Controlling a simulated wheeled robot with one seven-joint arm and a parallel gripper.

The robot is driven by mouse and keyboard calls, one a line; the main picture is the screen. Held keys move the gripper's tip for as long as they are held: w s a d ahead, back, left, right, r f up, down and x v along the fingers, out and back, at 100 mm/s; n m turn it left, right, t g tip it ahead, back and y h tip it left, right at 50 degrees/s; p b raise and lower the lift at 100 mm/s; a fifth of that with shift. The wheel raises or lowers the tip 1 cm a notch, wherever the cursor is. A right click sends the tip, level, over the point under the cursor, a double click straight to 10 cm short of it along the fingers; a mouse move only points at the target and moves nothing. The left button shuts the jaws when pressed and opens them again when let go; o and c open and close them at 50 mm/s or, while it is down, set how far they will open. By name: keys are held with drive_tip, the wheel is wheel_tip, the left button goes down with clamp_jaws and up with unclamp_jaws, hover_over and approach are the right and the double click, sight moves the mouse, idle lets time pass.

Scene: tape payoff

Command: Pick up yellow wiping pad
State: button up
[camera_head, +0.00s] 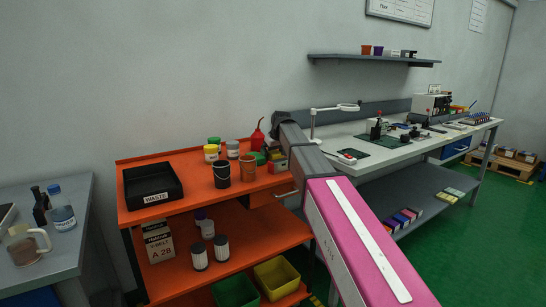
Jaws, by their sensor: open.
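I cannot pick out the yellow wiping pad for certain in the head view. A small yellow patch (276,154) shows among items at the right end of the orange cart's top, partly hidden by my arm, too small to identify. My arm, pink and grey, rises from the lower right to the cart's right end. My gripper does not show.
The orange cart (140,213) bears a black waste tray (153,196), jars, cups and a red oil can (257,137). Green (235,291) and yellow (277,278) bins sit below. A grey bench (45,205) stands left, a long workbench (345,143) right.

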drive_tip(key=shift+c, duration=0.3)
drive_tip(key=c, duration=0.9)
drive_tip(key=shift+r, duration=0.55)
wheel_tip(320, 180, up, 3)
drive_tip(key=shift+f, duration=0.1)
drive_tip(key=s+a+r, duration=0.1)
drive_tip(key=a+r, duration=0.1)
drive_tip(key=a, duration=0.1)
drive_tip(key=s+a+r, duration=0.2)
drive_tip(key=a, duration=0.2)
drive_tip(key=s+a+r, duration=0.2)
drive_tip(key=a+r, duration=0.1)
drive_tip(key=shift+s+a+r, duration=0.1)
drive_tip(key=shift+a, duration=0.15)
